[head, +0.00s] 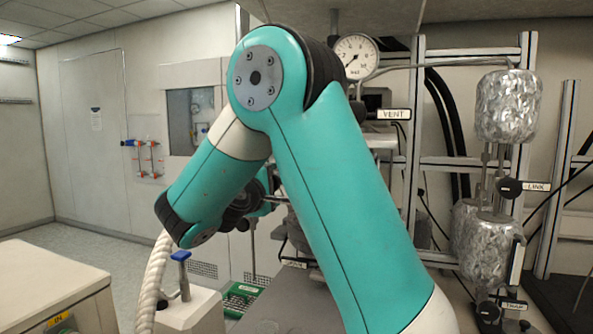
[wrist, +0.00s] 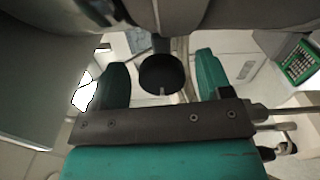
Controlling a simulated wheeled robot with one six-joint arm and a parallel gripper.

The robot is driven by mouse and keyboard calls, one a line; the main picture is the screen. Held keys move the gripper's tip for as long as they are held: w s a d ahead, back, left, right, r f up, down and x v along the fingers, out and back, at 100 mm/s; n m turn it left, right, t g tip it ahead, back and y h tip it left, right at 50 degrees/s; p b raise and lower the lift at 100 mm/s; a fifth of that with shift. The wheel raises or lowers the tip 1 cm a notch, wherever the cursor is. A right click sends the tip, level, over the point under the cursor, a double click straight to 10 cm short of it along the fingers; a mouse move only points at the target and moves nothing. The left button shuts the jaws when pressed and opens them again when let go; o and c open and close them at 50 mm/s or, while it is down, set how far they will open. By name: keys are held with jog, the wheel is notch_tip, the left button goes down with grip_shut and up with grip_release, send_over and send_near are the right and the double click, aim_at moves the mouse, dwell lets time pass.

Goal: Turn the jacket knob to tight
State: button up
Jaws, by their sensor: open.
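A round black knob (wrist: 163,75) with a small pale mark at its lower edge shows in the wrist view; no label on it can be read there, so I cannot confirm it is the jacket knob. My gripper (wrist: 160,62) is open, with one teal finger to the left of the knob and one to the right. Gaps show between the fingers and the knob; whether the fingertips reach its depth is unclear. In the head view my teal arm covers the middle, and the knob cannot be made out.
A pressure gauge (head: 357,55) and a VENT label (head: 393,114) are behind my arm. Foil-wrapped vessels (head: 507,107) on a metal frame stand at right, with a black knob (head: 510,187) beside a LINK label (head: 537,187). A green rack (head: 243,296) sits low in the middle.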

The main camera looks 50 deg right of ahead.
jog(key=shift+x, duration=0.95)
jog(key=shift+f, duration=0.1)
jog(key=c, duration=0.9)
jog(key=shift+f+m+b, duration=0.2)
jog(key=shift+m+b, duration=0.3)
jog(key=shift+b, duration=0.25)
jog(key=shift+r+m, duration=0.2)
jog(key=shift+m, duration=0.1)
jog(key=o, duration=0.9)
